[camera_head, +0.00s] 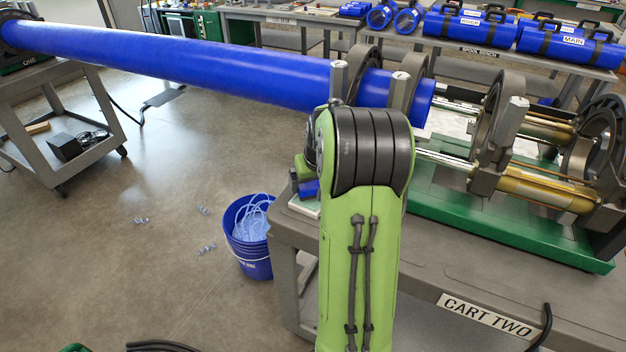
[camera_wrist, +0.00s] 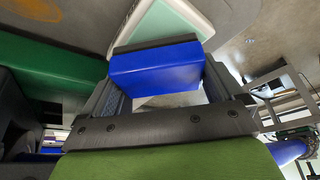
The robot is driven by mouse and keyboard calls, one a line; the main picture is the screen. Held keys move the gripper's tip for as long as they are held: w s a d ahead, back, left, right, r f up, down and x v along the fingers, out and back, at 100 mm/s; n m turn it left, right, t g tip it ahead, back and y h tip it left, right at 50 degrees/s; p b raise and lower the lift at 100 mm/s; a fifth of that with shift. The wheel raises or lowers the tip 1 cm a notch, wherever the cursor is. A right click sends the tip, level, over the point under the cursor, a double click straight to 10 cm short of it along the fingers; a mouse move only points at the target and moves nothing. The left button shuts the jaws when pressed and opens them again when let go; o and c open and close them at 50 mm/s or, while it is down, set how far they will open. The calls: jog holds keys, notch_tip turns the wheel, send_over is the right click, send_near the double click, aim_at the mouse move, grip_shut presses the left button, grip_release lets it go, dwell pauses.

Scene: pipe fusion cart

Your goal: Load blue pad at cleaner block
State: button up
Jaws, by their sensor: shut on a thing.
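The blue pad (camera_wrist: 153,70) is a blue block with a dark grey strip along its far edge. My gripper (camera_wrist: 162,80) is shut on it, with one finger at each side. Just beyond the pad in the wrist view lies a pale mint slab with a white rim, which looks like the cleaner block (camera_wrist: 172,24). I cannot tell whether pad and slab touch. In the head view a bit of the blue pad (camera_head: 309,188) shows above the slab's pale edge (camera_head: 304,206) at the cart corner. My green arm hides most of the gripper there.
The cart marked CART TWO (camera_head: 440,290) carries a green-based fusion machine (camera_head: 500,220) with clamp rings. A long blue pipe (camera_head: 200,62) runs through the rings, above my gripper. A blue bucket (camera_head: 250,262) stands on the floor left of the cart. Open floor lies farther left.

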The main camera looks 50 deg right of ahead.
jog(key=shift+f+b, duration=0.35)
jog(key=shift+f, duration=0.1)
dwell(1.8)
notch_tip(320, 180, up, 7)
jog(key=p, duration=0.6)
jog(key=shift+r, duration=0.15)
dwell(0.5)
jog(key=shift+f, duration=0.2)
